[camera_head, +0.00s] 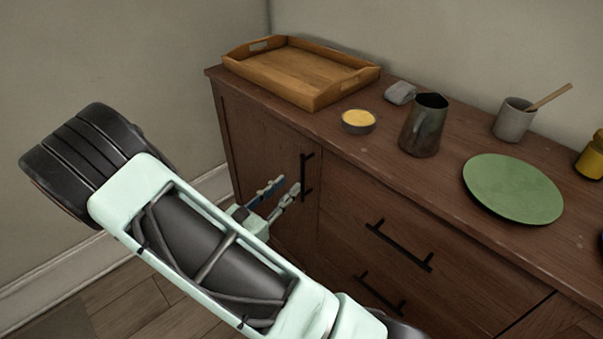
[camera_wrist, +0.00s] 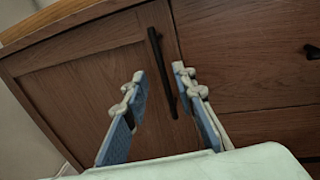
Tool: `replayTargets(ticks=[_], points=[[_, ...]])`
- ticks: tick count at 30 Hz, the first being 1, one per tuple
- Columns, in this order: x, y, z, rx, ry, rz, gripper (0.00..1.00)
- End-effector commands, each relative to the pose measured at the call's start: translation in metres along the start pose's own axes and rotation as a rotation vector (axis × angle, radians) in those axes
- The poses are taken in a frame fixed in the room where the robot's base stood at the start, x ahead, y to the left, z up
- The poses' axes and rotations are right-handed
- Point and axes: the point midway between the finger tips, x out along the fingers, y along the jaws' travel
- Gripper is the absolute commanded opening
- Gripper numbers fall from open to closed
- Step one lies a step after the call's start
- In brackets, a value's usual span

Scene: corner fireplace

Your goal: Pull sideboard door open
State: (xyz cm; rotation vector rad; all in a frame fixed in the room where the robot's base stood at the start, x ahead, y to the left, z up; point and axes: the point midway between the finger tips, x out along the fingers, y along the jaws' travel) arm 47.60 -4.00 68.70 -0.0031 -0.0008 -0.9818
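The sideboard door (camera_head: 262,150) is a brown wooden panel at the left end of the sideboard front. It looks closed, flush with the front. Its black vertical bar handle (camera_head: 306,176) is near the door's right edge. My gripper (camera_head: 285,185) is in front of the door, just left of the handle in the head view. In the wrist view, the door (camera_wrist: 85,95) fills the left and middle, and the handle (camera_wrist: 161,70) runs down between the two fingertips (camera_wrist: 158,75). The fingers are apart, and I cannot tell whether the handle lies between them in depth.
The sideboard top holds a wooden tray (camera_head: 300,75), a yellow-filled bowl (camera_head: 358,121), a grey cloth-like item (camera_head: 400,93), a dark jug (camera_head: 423,125), a grey cup (camera_head: 513,120) and a green plate (camera_head: 512,188). Drawers with black handles (camera_head: 398,246) are right of the door. Floor (camera_head: 125,300) shows lower left.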

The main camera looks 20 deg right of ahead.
Motion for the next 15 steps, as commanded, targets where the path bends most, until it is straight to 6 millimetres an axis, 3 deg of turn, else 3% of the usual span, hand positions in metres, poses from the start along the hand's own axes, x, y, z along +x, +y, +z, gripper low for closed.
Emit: replayTargets(ticks=[7,15], points=[[0.049,-0.002,-0.002,0.003,0.001,-0.006,0.25],[0.076,0.000,-0.001,0.003,0.001,-0.003,0.25]])
